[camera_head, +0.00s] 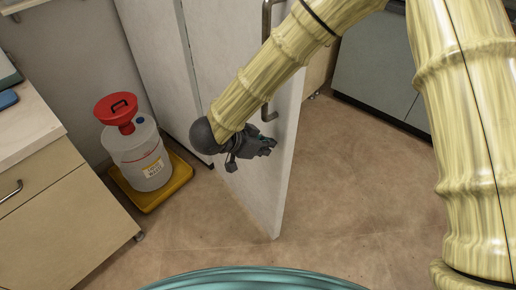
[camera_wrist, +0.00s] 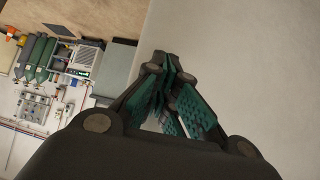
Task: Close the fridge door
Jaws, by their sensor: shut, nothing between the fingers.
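The fridge door (camera_head: 275,180) is a tall pale panel standing open, its lower corner reaching out over the floor in the head view. A grey bar handle (camera_head: 267,14) shows near its edge, its middle hidden behind my arm. The white fridge body (camera_head: 150,40) stands behind and to the left. My gripper (camera_head: 268,147) is shut and empty, in front of the door's lower part; I cannot tell whether it touches. In the wrist view my gripper's fingers (camera_wrist: 178,85) are together, with a plain pale surface (camera_wrist: 245,50), seemingly the door, filling the right side.
A white container with a red funnel (camera_head: 118,108) stands on a yellow tray (camera_head: 172,190) left of the door. A wooden-fronted cabinet (camera_head: 60,215) is at the left, and a grey cabinet (camera_head: 375,75) at the back right. The brown floor (camera_head: 350,190) right of the door is clear.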

